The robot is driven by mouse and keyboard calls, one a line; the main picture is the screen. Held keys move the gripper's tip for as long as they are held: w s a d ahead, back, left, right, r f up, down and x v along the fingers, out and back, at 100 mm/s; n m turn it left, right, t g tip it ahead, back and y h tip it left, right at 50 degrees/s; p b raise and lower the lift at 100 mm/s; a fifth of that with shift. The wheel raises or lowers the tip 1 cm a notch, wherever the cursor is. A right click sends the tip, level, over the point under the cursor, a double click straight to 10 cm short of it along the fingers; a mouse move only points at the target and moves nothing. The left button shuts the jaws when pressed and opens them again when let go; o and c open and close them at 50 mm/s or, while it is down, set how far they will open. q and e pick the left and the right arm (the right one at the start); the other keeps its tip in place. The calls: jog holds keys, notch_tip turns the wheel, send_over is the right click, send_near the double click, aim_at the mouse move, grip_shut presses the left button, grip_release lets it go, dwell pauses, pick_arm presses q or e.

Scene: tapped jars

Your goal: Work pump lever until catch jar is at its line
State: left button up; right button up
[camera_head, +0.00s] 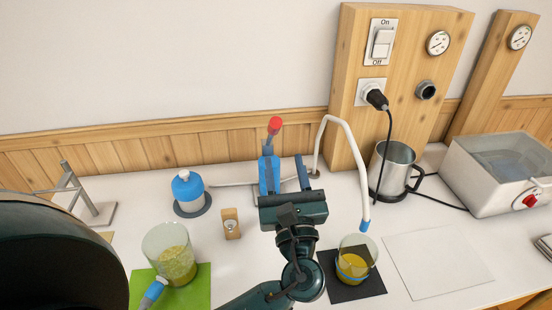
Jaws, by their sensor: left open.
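The pump (268,172) is a blue body with a lever that ends in a red knob (274,125), standing upright near the back of the table. My left gripper (283,174) is open, in front of the pump and below the knob. It hides the pump's lower part; I cannot tell whether it touches. A white spout pipe (343,130) arches right and ends in a blue tip above the catch jar (357,247). This glass jar holds yellow liquid and has a blue line around it. The liquid is near the line; which is higher is unclear. My right gripper is not in view.
A glass jar (170,240) of yellow liquid stands on a green mat (200,290). The catch jar's black mat (372,287) adjoins a bare white sheet (437,260).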

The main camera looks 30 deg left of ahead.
aim_at(277, 127)
pick_arm(q)
jog(key=shift+r+x, duration=0.2)
jog(key=shift+x, duration=1.25)
jog(key=shift+r+x, duration=0.2)
jog(key=shift+x, duration=2.45)
jog(key=shift+w+a+r+p, duration=0.2)
jog(key=shift+a+p, duration=0.05)
jog(key=shift+p, duration=0.3)
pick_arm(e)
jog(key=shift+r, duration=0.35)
pick_arm(q)
jog(key=shift+c, duration=0.5)
